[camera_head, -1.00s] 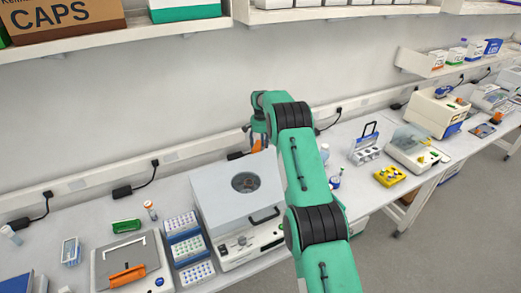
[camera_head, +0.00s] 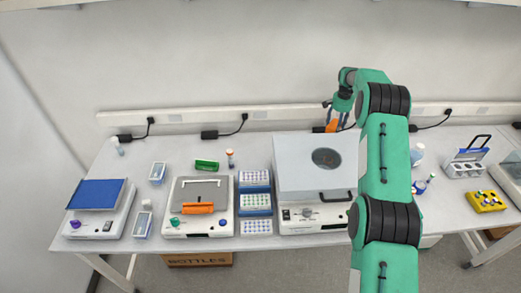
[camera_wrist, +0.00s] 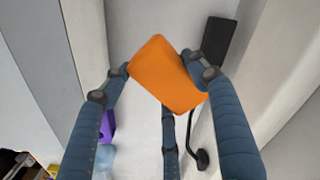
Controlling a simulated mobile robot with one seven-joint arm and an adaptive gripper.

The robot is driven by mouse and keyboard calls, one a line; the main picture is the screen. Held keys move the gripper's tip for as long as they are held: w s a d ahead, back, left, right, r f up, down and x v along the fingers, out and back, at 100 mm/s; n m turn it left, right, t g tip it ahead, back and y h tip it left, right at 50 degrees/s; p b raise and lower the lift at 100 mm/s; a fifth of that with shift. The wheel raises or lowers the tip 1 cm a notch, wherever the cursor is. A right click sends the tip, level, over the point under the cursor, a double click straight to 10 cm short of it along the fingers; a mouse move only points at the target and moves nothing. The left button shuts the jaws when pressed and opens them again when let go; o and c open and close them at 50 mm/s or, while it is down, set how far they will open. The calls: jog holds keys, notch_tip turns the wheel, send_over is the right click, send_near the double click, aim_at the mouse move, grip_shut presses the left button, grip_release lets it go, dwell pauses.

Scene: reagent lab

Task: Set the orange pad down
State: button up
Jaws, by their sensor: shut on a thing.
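The orange pad (camera_wrist: 167,76) is a flat orange block with rounded corners. In the wrist view it sits tilted between the fingers of my gripper (camera_wrist: 165,75), which is shut on it. In the head view only a small orange part of the pad (camera_head: 331,126) shows below my gripper (camera_head: 338,112), behind the grey-lidded centrifuge and near the wall. The rest of the pad is hidden there by the centrifuge and fingers. Whether the pad touches the bench is not clear.
The centrifuge (camera_head: 300,165) stands in front of my gripper. Tube racks (camera_head: 255,202), a device with an orange handle (camera_head: 199,190) and a blue-topped device (camera_head: 97,195) stand to the left. A black power adapter (camera_wrist: 216,45) lies near the pad. A yellow rack (camera_head: 486,201) is at right.

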jog(key=s+a+n+b, duration=0.1)
jog(key=a+n+b, duration=0.1)
jog(key=a, duration=3.7)
jog(key=shift+s+r+n, duration=0.15)
jog(key=shift+n, duration=0.75)
send_over(260, 150)
jog(key=shift+f, duration=3.15)
jog(key=shift+s, duration=0.1)
jog(key=shift+f, duration=1.85)
jog(key=shift+f, duration=0.15)
jog(key=o, duration=1.1)
jog(key=shift+o, duration=0.2)
